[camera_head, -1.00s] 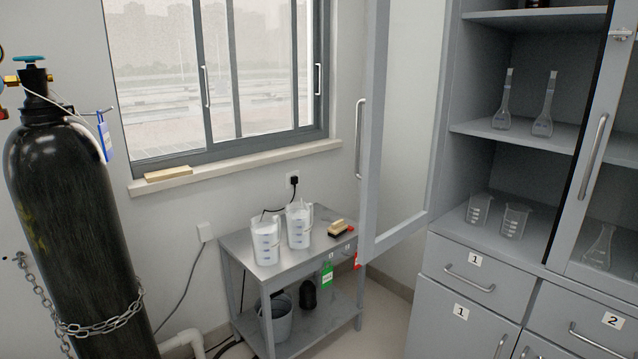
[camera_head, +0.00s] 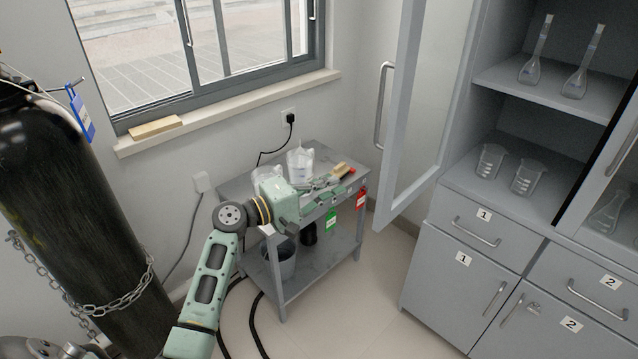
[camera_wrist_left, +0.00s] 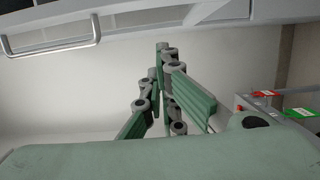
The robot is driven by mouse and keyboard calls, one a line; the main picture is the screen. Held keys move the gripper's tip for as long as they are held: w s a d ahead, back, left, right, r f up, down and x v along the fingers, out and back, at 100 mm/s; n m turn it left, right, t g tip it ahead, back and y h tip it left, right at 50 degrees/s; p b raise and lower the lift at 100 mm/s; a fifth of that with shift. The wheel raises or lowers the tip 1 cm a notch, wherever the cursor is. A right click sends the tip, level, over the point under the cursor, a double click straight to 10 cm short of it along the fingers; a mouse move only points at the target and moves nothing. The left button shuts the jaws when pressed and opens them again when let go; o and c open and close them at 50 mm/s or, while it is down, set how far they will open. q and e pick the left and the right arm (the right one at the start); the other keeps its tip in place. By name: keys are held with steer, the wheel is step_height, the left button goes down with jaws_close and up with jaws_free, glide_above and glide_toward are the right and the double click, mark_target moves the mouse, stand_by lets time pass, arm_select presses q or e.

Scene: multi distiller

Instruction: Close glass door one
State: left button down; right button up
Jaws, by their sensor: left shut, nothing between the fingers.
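Glass door one (camera_head: 402,115) is the tall grey-framed glass door at the left of the cabinet. It stands wide open, swung out from the shelves. Its silver handle (camera_head: 382,108) is on the outer edge, and a silver bar handle also shows in the left wrist view (camera_wrist_left: 50,47). My left gripper (camera_head: 340,188) is shut and empty, in front of the small table and below and to the left of the door. It appears apart from the door and handle. Its green fingers fill the middle of the left wrist view (camera_wrist_left: 165,95). My right gripper is not in view.
The small metal table (camera_head: 300,243) with beakers stands behind my left arm. A black gas cylinder (camera_head: 70,220) is at left. The open cabinet bay holds flasks (camera_head: 535,65) and beakers (camera_head: 490,160). Floor (camera_head: 370,290) is clear before the drawers.

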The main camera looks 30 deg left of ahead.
arm_select(q)
steer(key=w+d+p, duration=0.2)
steer(key=w+d, duration=0.1)
steer(key=d, duration=0.3)
steer(key=shift+d+p, duration=0.25)
steer(key=shift+p, duration=0.1)
steer(key=shift+w+f, duration=0.15)
steer(key=shift+d, duration=0.1)
